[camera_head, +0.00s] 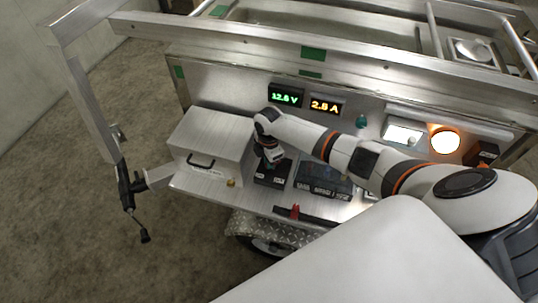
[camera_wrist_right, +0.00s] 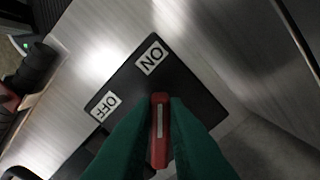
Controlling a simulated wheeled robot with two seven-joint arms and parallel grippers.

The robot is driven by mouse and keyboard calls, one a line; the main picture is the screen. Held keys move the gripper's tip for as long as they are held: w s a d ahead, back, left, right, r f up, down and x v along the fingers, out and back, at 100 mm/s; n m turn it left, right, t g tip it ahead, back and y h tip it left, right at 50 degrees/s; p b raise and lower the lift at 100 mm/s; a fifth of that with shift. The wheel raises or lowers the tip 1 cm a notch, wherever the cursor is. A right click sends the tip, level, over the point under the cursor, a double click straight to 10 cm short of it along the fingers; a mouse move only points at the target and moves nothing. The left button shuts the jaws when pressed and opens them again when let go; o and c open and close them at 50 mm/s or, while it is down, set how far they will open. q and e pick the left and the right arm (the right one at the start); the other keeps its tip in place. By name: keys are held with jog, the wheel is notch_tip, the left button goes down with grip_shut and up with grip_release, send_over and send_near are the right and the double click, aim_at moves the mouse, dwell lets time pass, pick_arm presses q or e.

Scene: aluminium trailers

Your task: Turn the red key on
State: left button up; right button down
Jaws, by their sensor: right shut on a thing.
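The red key (camera_wrist_right: 160,130) shows in the right wrist view with a white stripe along its top. It stands at the black switch plate (camera_wrist_right: 185,85), which bears an ON label (camera_wrist_right: 151,57) and an OFF label (camera_wrist_right: 104,106). The stripe points up the picture, closer to the ON label's direction than to OFF's. My right gripper (camera_wrist_right: 163,108) has its green fingers shut on the key, one on each side. In the head view my right gripper (camera_head: 271,160) is over the black plate (camera_head: 270,181) and hides the key. My left gripper is not in view.
A metal box with a black handle (camera_head: 202,161) stands left of the plate. A black panel (camera_head: 325,179) lies to the right. Lit displays (camera_head: 286,97) read about 12.6 V and 2.8 A. A round lamp (camera_head: 445,140) glows. A red object (camera_head: 295,211) sits at the shelf's front.

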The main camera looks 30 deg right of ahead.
jog(key=shift+w+d+r, duration=0.1)
jog(key=shift+d, duration=0.05)
dwell(0.3)
jog(key=c, duration=1.4)
grip_release()
jog(key=shift+c, duration=0.2)
notch_tip(320, 180, up, 12)
jog(key=b, duration=0.1)
